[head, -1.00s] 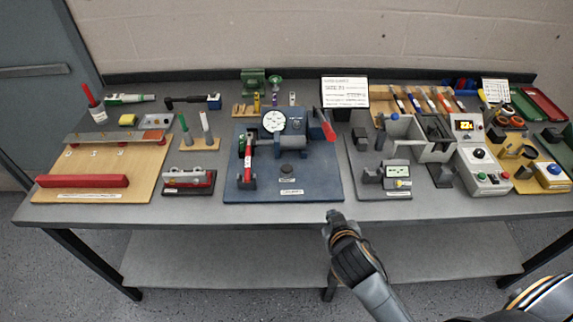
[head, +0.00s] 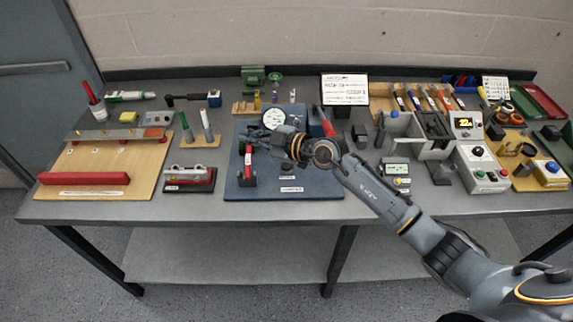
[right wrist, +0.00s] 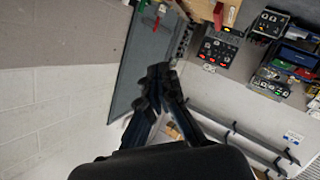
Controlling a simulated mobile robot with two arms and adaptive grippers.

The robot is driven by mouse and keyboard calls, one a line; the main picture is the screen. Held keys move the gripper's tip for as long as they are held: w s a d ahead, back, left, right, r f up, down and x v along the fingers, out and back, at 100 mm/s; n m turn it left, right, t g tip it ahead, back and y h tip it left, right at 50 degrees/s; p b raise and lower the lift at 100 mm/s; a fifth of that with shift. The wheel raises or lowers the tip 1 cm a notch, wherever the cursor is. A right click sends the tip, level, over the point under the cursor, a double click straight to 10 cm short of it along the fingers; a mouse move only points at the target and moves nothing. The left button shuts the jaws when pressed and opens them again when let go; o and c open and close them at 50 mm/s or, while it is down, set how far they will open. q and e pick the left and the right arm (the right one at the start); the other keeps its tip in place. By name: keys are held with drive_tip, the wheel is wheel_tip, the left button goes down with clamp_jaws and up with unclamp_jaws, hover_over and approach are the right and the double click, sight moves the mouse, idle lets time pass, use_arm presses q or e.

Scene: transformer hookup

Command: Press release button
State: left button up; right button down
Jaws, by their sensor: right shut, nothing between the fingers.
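The blue fixture plate (head: 325,188) lies in the middle of the table and carries a round white dial gauge (head: 274,119) and a red-handled clamp (head: 248,157). Which button is the release button I cannot tell. My right gripper (head: 253,137) is shut and empty above the plate, near the dial, pointing left. Its closed fingertips (right wrist: 157,75) also show in the right wrist view. Whether it touches anything I cannot tell. My left gripper is out of view.
A control box (head: 484,178) with red and green buttons and a blue button (head: 553,167) stand at the right. A wooden board with a red bar (head: 85,178) lies at the left. Markers in a rack (head: 430,100) stand behind. The table's front strip is bare.

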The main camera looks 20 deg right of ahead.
drive_tip(key=w+d+f+m+g+h, duration=0.1)
drive_tip(key=w+d+f+h, duration=0.1)
drive_tip(key=d, duration=0.4)
drive_tip(key=w+d+f+m+g+h, duration=0.1)
drive_tip(key=w+d+f+h, duration=0.1)
drive_tip(key=d+f+h, duration=0.2)
drive_tip(key=shift+d+f+g+h, duration=0.3)
drive_tip(key=shift+d+g, duration=0.1)
drive_tip(key=shift+d, duration=0.45)
drive_tip(key=b, duration=0.7)
hover_over(288, 167)
wheel_tip(288, 167, down, 8)
drive_tip(key=shift+w+d+r, duration=0.1)
drive_tip(key=shift+d+r, duration=0.05)
drive_tip(key=shift+r, duration=0.05)
drive_tip(key=shift+f, duration=0.5)
drive_tip(key=shift+f, duration=0.45)
